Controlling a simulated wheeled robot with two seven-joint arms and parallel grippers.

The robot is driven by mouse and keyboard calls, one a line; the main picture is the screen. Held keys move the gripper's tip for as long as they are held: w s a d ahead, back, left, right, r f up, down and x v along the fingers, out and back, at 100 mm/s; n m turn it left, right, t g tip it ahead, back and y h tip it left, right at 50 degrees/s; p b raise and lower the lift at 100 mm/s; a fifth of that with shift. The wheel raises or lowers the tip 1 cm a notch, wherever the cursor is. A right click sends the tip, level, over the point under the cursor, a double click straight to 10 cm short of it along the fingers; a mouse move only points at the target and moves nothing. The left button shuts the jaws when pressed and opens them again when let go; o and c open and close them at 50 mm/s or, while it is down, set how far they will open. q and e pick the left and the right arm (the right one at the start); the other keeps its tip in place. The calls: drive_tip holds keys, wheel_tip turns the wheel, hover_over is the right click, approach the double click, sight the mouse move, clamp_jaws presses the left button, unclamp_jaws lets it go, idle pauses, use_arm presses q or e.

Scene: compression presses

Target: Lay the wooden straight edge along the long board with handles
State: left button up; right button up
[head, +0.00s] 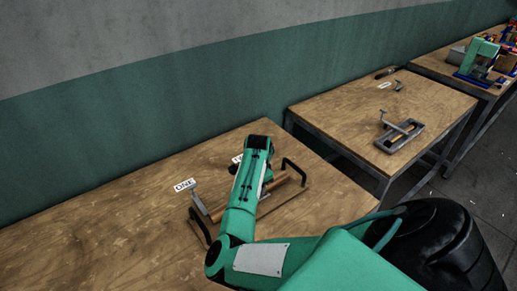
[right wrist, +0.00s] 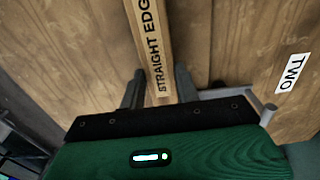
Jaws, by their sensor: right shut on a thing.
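The wooden straight edge (right wrist: 152,45), marked STRAIGHT EDGE, lies between the fingers of my right gripper (right wrist: 157,82), which is shut on it near one end. Its far end runs out of the top of the right wrist view. The long board with handles (head: 290,207) lies on the near table in the head view, a black handle at each end. My right arm crosses in front of its middle and hides part of it. A wooden strip (head: 276,187) shows over the board beside the arm; I cannot tell whether it touches. My left gripper is not in view.
A metal clamp (head: 198,203) stands by the board's left end near the ONE label (head: 185,185). A TWO label (right wrist: 293,73) and a grey metal bar (right wrist: 225,94) show in the right wrist view. The near table's left side is clear. Another table (head: 340,115) holds tools.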

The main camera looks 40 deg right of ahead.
wheel_tip(320, 180, down, 2)
drive_tip(key=shift+f, duration=0.15)
drive_tip(key=o, duration=1.1)
drive_tip(key=shift+o, duration=0.2)
wheel_tip(320, 180, up, 12)
drive_tip(key=b, duration=0.2)
